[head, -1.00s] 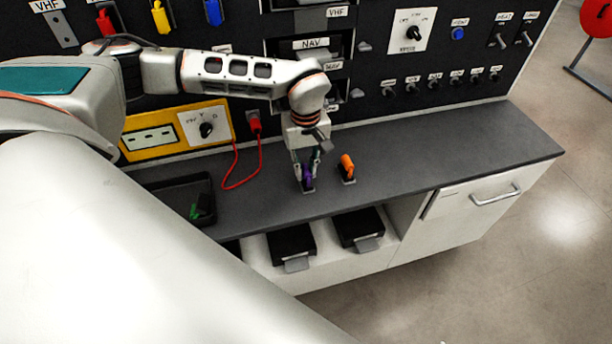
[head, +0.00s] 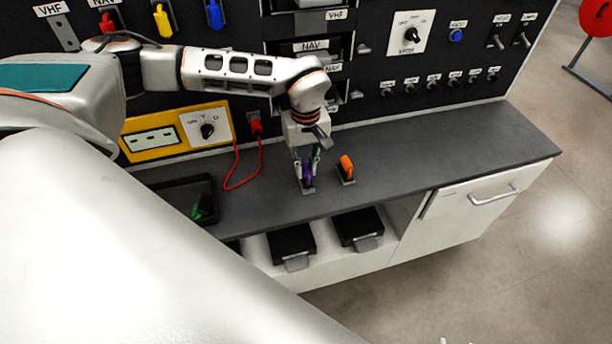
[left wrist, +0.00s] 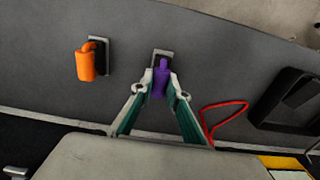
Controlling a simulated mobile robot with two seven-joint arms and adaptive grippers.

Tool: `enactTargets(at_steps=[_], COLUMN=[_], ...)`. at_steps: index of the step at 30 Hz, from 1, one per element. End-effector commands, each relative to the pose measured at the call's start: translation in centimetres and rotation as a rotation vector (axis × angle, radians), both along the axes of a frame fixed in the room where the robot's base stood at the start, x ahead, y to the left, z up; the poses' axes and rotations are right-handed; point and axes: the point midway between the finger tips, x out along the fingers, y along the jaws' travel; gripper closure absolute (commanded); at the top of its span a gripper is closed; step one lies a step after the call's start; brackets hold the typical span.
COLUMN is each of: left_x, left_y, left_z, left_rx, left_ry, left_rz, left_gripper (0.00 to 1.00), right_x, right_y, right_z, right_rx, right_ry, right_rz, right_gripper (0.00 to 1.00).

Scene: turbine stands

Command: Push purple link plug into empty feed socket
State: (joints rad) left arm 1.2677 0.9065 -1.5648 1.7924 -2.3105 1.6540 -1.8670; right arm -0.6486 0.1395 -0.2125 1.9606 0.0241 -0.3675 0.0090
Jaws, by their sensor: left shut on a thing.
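The purple link plug (head: 308,172) stands upright on a small grey holder plate on the dark bench top. It also shows in the left wrist view (left wrist: 161,78), between my fingertips. My left gripper (head: 306,167) reaches down from above and is shut on the purple plug, with a finger on each side; it shows in the left wrist view too (left wrist: 160,90). My right gripper is not in view. A red plug (head: 256,127) with a red lead fills a socket on the panel. I cannot tell which socket is the empty feed socket.
An orange plug (head: 346,166) stands on its own plate close to the right of my left gripper. A black tray (head: 165,190) with a green item lies at the left. The black panel with switches rises behind the bench. The bench's right part (head: 480,150) is clear.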

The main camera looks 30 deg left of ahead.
Motion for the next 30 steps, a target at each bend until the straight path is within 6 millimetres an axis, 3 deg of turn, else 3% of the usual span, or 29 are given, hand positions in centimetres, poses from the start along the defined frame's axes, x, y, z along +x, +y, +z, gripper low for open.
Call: enactTargets(at_steps=[15, 25, 30], left_x=[0.0, 0.0, -0.1], left_y=[0.0, -0.1, -2.0], left_z=[1.8, 1.8, 4.7], left_rx=[-0.001, -0.001, -0.010], left_ry=[-0.001, -0.001, -0.011], left_rz=[0.000, -0.004, -0.166], left_gripper=[1.00, 1.00, 1.00], right_x=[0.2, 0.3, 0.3], right_y=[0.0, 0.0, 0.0], right_z=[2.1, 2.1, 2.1], right_rx=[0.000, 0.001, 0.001], right_ry=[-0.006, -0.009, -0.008], right_rz=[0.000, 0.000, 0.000], right_gripper=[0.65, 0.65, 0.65])
